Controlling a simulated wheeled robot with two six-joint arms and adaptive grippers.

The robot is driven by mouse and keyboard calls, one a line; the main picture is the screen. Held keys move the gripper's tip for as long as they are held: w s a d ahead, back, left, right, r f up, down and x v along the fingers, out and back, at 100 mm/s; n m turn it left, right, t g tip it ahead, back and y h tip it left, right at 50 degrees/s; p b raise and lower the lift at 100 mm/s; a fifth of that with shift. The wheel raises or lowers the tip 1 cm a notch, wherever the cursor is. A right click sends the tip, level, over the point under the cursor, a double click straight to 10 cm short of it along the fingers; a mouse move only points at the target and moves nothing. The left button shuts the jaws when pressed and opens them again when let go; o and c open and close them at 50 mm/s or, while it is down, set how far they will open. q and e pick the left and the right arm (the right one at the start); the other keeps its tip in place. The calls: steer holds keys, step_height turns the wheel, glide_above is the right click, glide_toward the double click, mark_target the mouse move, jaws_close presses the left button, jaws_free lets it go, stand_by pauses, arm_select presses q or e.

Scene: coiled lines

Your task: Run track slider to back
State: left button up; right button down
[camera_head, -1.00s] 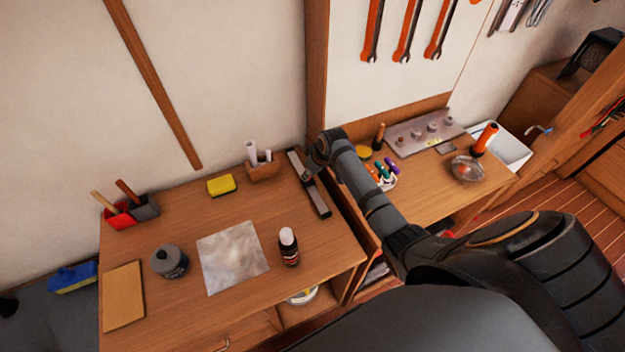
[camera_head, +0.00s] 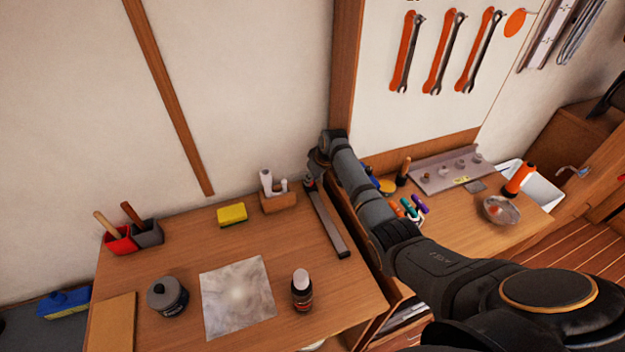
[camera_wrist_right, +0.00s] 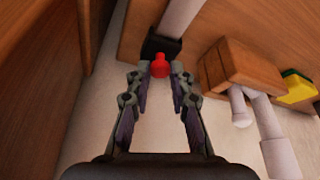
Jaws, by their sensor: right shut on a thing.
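The track (camera_head: 330,226) is a long grey rail on the desk, running from near the back wall toward the front. In the right wrist view, its pale bar (camera_wrist_right: 182,15) leads away from a black slider (camera_wrist_right: 158,45) with a red knob (camera_wrist_right: 160,66). The slider sits at the wall end of the track. My right gripper (camera_wrist_right: 160,76) has its fingers on either side of the red knob and is shut on it. In the head view, my right gripper (camera_head: 311,172) is small and partly hidden by its wrist. My left gripper is out of view.
A wooden holder with white rolls (camera_head: 278,202) stands just left of the track, beside a yellow sponge (camera_head: 232,214). A second bench (camera_head: 470,235) is at right.

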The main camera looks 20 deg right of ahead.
steer(key=c, duration=1.2)
jaws_free()
steer(key=v, duration=1.2)
steer(key=shift+d, duration=0.1)
